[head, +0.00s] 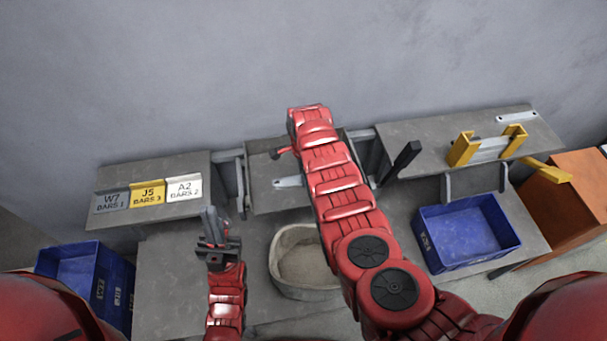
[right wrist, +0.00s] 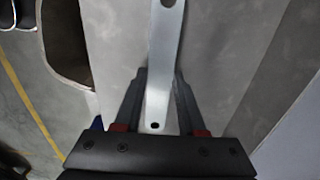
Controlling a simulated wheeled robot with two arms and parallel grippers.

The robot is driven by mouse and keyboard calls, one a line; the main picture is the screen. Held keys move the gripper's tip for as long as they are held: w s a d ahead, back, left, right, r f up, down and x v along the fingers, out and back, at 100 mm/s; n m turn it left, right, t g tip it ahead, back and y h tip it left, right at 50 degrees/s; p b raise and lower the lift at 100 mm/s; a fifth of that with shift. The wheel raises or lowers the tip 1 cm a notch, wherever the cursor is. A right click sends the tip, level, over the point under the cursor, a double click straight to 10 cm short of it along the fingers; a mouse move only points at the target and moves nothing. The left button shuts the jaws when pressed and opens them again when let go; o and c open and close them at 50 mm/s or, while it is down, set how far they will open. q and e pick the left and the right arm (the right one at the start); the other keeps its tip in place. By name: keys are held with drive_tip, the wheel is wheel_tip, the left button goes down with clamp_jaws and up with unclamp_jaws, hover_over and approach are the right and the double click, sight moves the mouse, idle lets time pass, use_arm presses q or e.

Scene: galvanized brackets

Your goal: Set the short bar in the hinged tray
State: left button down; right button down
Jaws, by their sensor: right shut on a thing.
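A flat silver bar with a hole near its end (right wrist: 163,65) runs between the two black fingers of my right gripper (right wrist: 158,95), which is shut on it. In the head view my right arm hides that gripper. A grey bar end (head: 288,182) shows left of the arm, over the middle grey shelf (head: 262,203). I cannot tell for sure which thing is the hinged tray. My left gripper (head: 214,232) is over the front bench, clear of the bars; its opening is unclear.
A yellow bracket stand (head: 462,149) and a loose bar (head: 516,118) are on the right shelf. A dark post (head: 406,158) rises beside it. A beige bin (head: 283,288), a blue bin (head: 430,246) and label plates (head: 147,193) stand around. The bench between the left gripper and the beige bin is bare.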

drive_tip(key=c, duration=0.5)
unclamp_jaws()
drive_tip(key=shift+f, duration=0.1)
drive_tip(key=shift+r, duration=0.2)
